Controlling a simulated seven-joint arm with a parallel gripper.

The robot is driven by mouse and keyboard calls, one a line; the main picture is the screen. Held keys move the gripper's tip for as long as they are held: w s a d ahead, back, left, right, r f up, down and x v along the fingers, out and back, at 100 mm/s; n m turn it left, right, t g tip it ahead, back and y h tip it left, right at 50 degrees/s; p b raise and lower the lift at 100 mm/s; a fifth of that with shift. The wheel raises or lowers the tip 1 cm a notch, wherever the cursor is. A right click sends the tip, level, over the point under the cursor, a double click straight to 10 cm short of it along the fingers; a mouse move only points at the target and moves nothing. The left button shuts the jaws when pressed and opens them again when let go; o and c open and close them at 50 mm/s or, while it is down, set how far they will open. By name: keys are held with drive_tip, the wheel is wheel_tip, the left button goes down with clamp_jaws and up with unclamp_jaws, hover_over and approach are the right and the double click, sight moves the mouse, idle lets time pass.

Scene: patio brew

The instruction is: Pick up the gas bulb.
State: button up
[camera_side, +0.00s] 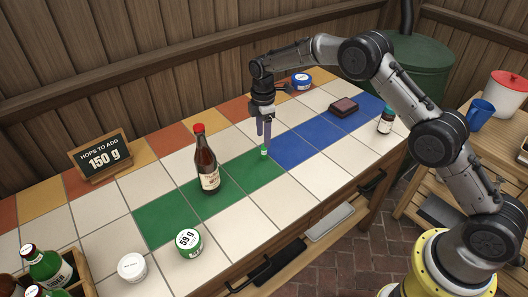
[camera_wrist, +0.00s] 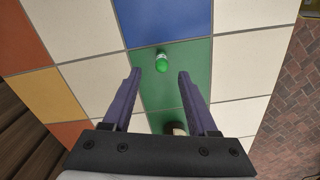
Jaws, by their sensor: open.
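A small green and white piece, which looks like the gas bulb (camera_side: 264,151), is on a green tile near the blue strip. In the wrist view the gas bulb (camera_wrist: 162,60) shows just past the fingertips, in line with the gap between them. My gripper (camera_side: 264,134) points down above it, and its purple fingers look close to it. In the wrist view my gripper (camera_wrist: 159,74) is open, with nothing between its fingers. I cannot tell the exact height left above the bulb.
A brown bottle (camera_side: 207,166) with a red cap stands left of the gripper. A green-rimmed tub marked 59 g (camera_side: 189,242) and a white-lidded jar (camera_side: 132,266) sit in front.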

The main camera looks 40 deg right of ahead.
sight(264, 156)
drive_tip(key=shift+s+f, duration=0.15)
drive_tip(key=shift+f, duration=3.1)
clamp_jaws()
